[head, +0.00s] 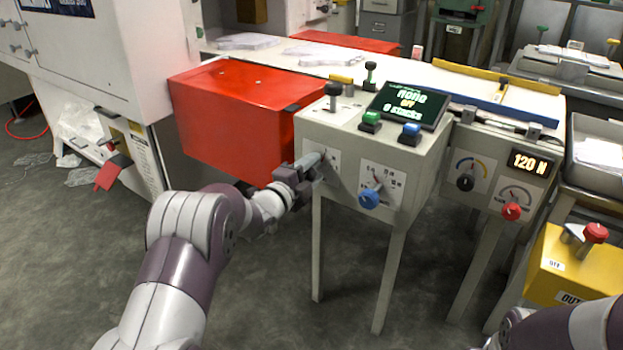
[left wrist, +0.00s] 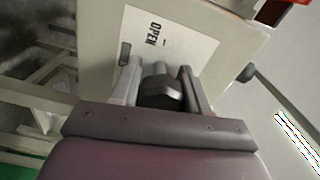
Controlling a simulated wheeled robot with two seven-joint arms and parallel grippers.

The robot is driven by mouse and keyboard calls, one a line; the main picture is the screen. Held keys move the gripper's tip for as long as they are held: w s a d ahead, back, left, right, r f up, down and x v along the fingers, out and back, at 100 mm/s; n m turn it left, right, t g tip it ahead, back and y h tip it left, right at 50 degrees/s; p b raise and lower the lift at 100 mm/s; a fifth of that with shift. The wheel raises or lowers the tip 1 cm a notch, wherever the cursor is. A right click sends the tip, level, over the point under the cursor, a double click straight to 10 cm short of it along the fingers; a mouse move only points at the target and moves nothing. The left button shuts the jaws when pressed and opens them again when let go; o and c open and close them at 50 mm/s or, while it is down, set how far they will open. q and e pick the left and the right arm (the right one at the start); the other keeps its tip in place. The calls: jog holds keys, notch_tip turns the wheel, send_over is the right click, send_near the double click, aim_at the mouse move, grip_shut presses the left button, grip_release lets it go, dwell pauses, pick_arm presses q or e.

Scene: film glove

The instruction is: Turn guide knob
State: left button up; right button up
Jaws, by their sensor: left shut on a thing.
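My left gripper (head: 300,178) is at the left part of the front panel of the grey control box (head: 340,132). Its fingers (left wrist: 158,75) are on either side of a grey and dark knob (left wrist: 160,93), closed on it, in front of a white label (left wrist: 165,38) reading OPEN. In the head view the gripper mostly hides this knob. A blue knob (head: 369,199) on a white dial plate sits to the right on the same panel, apart from the gripper. I cannot tell from the labels which knob is the guide knob. My right gripper is not in view.
A display (head: 408,104) reading none, off, 0 stacks tops the box, with green (head: 371,118) and blue (head: 411,129) buttons. A black knob (head: 465,183) and a red knob (head: 512,211) are further right. A red cover (head: 240,115) stands left, close behind my gripper.

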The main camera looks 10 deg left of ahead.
pick_arm(q)
jog(key=m+b, duration=0.3)
jog(key=shift+f, duration=0.3)
jog(key=shift+r+m+b, duration=0.2)
jog(key=shift+m+b, duration=0.75)
jog(key=shift+m, duration=0.25)
jog(key=o, duration=1)
jog(key=shift+r, duration=0.1)
jog(key=shift+o, duration=0.2)
